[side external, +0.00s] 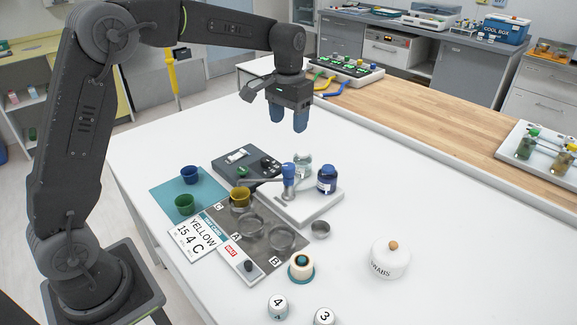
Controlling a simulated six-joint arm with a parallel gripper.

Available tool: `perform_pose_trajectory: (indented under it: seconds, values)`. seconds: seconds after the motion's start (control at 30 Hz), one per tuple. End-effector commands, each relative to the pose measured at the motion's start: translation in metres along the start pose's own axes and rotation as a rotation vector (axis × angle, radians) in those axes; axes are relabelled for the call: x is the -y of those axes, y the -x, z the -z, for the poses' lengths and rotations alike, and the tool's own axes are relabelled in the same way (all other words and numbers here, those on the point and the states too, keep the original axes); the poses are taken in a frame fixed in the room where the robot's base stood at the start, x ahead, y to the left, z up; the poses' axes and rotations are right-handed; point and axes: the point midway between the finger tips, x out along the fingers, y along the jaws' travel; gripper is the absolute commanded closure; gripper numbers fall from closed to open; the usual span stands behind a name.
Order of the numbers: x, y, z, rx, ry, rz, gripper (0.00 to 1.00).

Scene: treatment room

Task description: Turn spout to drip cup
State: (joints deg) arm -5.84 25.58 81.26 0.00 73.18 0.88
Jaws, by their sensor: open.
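The dispenser has a blue knob (288,170) on a pale base (310,207). Its thin grey spout (262,181) points left, and its end appears to be over or beside the yellow cup (240,197), which stands at the place marked C. A small metal cup (320,230), probably the drip cup, stands in front of the base, clear of the spout. My gripper (288,119) is open and empty, its blue fingertips pointing down, well above the knob. A blue-capped jar (326,179) stands on the base to the right of the knob.
The grey board (262,256) has empty rings at A and B. Blue (189,175) and green (185,205) cups stand on a teal mat. A dark device (248,162) is behind. A card (194,238) reads YELLOW 15 4 C.

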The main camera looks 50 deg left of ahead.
Motion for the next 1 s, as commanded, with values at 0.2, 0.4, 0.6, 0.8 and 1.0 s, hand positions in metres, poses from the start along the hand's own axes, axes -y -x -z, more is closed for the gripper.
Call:
perform_pose_trajectory:
  seconds: [0.2, 0.4, 0.6, 0.8, 1.0]
  values:
    - [0.000, -0.029, -0.001, 0.006, 0.000, 0.000, 0.38]
    - [0.000, -0.071, -0.001, 0.005, 0.000, 0.000, 0.38]
    - [0.000, -0.108, -0.001, 0.003, 0.000, 0.000, 0.38]
    - [0.000, -0.130, 0.000, 0.000, 0.000, 0.000, 0.38]
    - [0.000, -0.136, -0.001, -0.001, 0.000, 0.000, 0.38]
